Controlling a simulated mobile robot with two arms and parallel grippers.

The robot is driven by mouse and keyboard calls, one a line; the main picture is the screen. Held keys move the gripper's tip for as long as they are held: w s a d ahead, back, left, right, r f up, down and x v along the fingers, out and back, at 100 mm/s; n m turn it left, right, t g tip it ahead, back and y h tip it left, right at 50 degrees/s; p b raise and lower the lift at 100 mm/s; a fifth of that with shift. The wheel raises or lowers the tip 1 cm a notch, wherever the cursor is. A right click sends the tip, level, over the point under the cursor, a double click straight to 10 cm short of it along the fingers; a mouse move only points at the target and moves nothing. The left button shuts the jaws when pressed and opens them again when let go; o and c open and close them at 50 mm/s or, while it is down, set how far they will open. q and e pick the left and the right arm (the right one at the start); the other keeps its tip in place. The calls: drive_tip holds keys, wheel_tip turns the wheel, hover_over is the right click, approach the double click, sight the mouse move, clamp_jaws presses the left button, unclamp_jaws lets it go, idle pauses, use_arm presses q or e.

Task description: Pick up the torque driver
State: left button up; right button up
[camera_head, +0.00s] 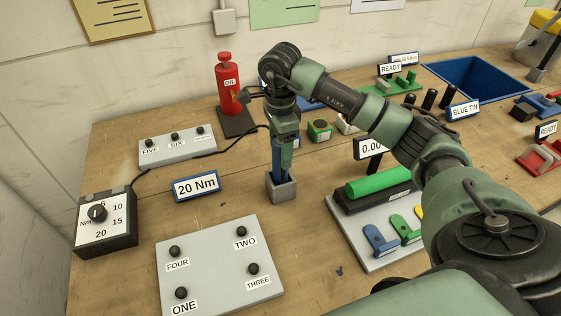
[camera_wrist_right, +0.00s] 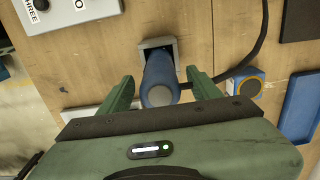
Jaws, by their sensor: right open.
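The torque driver (camera_head: 277,163) is blue and stands upright in a small grey square holder (camera_head: 281,189). In the right wrist view the driver (camera_wrist_right: 159,78) shows from above, with its round end facing the camera and the holder (camera_wrist_right: 158,43) behind it. My right gripper (camera_head: 284,146) points down over the driver. In the right wrist view its fingers (camera_wrist_right: 162,90) are open, one on each side of the driver, with gaps between. The driver's upper part is mostly hidden by the gripper in the head view. My left gripper is not in view.
A black cable (camera_head: 215,153) runs from the dial box (camera_head: 106,221) towards the driver.

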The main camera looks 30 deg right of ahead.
drive_tip(key=shift+w, duration=0.1)
clamp_jaws()
